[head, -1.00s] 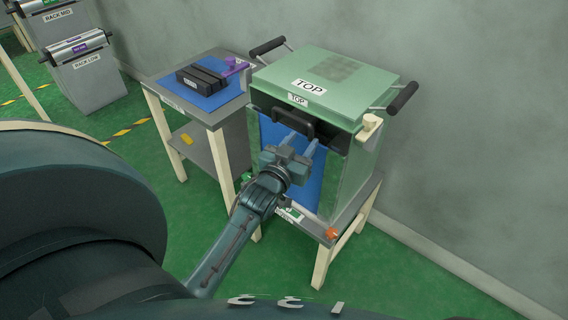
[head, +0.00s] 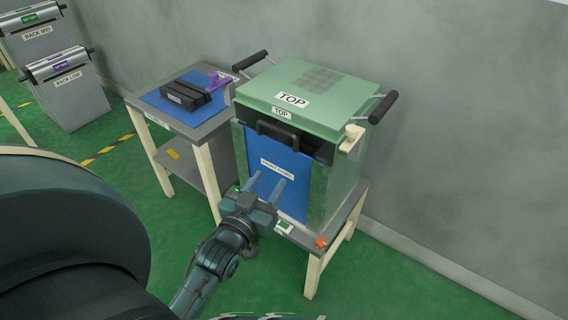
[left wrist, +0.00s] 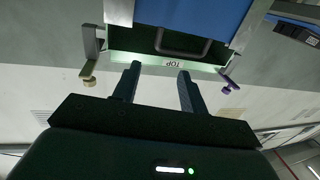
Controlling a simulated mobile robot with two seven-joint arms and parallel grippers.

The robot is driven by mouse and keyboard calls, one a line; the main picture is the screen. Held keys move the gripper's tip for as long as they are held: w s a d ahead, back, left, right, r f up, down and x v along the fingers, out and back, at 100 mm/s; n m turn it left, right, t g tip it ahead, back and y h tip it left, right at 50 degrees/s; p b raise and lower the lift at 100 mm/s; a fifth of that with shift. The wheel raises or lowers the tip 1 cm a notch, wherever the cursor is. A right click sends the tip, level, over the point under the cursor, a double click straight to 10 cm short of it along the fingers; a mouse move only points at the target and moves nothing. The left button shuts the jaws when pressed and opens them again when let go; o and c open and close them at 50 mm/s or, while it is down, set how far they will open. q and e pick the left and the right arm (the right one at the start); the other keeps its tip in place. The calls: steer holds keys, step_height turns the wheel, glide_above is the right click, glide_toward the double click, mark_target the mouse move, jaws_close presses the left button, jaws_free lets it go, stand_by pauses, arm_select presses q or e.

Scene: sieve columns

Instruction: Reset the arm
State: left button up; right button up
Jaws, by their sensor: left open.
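My left gripper (head: 266,186) is open and empty in the head view, in front of the blue front panel (head: 278,165) of the green cabinet marked TOP (head: 330,98). A black handle (head: 283,135) sits above the panel and is clear of the fingers. In the left wrist view the two fingers (left wrist: 157,80) stand apart with nothing between them, and the cabinet's black handle (left wrist: 182,52) and TOP label appear beyond them. My right gripper does not show.
A side table (head: 205,130) with a blue mat (head: 160,100), a black block (head: 188,93) and a purple part (head: 218,80) stands left of the cabinet. An orange knob (head: 321,242) is on the cabinet stand. Racks (head: 68,85) stand far left. Green floor is open at the lower right.

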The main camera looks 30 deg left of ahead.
arm_select(q)
steer(key=s+d+f+m+g+h, duration=0.35)
steer(key=s+d+h, duration=0.25)
steer(key=s+d, duration=0.6)
steer(key=r+g+p, duration=0.1)
steer(key=p, duration=0.4)
steer(key=d+r+g+p, duration=0.1)
steer(key=r+p, duration=0.1)
steer(key=p, duration=0.3)
steer(key=r+m+g+p, duration=0.1)
steer(key=r+p, duration=0.1)
steer(key=p, duration=0.3)
steer(key=shift+w+d+r+g, duration=0.1)
steer(key=shift+w+d+g, duration=0.15)
steer(key=shift+d+g, duration=0.15)
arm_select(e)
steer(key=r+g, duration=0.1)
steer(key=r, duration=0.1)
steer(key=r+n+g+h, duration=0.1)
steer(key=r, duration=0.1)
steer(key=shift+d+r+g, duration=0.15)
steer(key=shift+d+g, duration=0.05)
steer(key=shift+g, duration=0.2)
